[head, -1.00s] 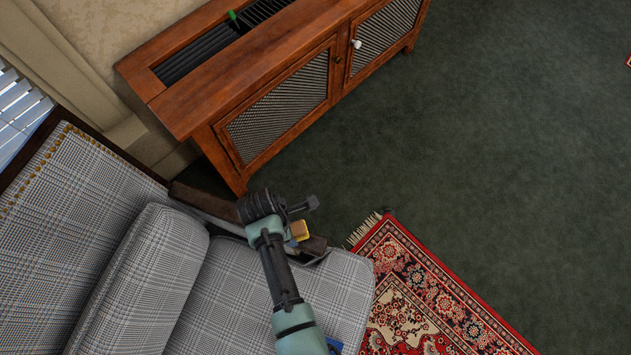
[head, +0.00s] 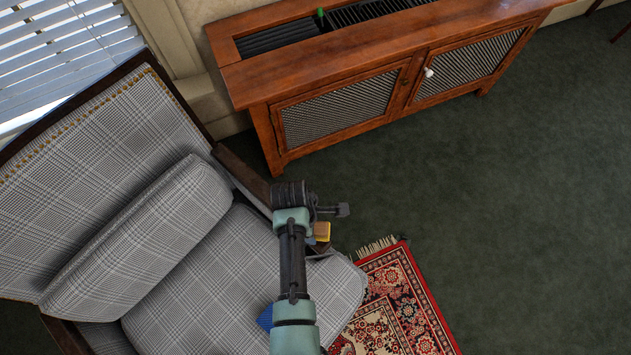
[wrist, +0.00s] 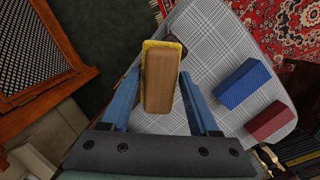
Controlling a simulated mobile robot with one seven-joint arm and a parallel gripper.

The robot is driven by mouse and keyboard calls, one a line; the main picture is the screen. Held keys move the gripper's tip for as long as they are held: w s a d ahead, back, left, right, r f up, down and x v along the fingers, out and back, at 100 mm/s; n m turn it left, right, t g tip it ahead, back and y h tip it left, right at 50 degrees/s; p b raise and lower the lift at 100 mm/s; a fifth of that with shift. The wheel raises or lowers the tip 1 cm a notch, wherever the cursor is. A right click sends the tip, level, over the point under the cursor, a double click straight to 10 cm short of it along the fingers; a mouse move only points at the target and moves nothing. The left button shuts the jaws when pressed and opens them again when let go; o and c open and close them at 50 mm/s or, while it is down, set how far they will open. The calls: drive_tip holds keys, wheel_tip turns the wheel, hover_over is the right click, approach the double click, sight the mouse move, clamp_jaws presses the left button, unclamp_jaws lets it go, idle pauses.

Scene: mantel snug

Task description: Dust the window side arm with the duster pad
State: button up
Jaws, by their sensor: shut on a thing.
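The duster pad, a wooden block with a yellow fringe, shows in the wrist view (wrist: 160,92) and as a small yellow-tan piece in the head view (head: 321,231). My gripper (wrist: 160,74) is shut on it, with one blue finger at each side. The grey plaid armchair has a dark wooden arm (head: 240,174) on its cabinet side. My gripper and pad are over this arm near its front end, which peeks out past the pad in the wrist view (wrist: 178,45). My wrist hides much of the arm, and I cannot tell whether the pad touches it.
A blue block (wrist: 241,83) and a red block (wrist: 270,122) lie on the seat cushion. A wooden cabinet (head: 345,75) with mesh doors stands beyond the arm. A fringed red rug (head: 405,310) lies by the seat front. Green floor at right is clear.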

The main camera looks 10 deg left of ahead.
drive_tip(key=shift+r+p, duration=1.45)
drive_tip(key=shift+r, duration=0.35)
drive_tip(key=shift+w, duration=0.1)
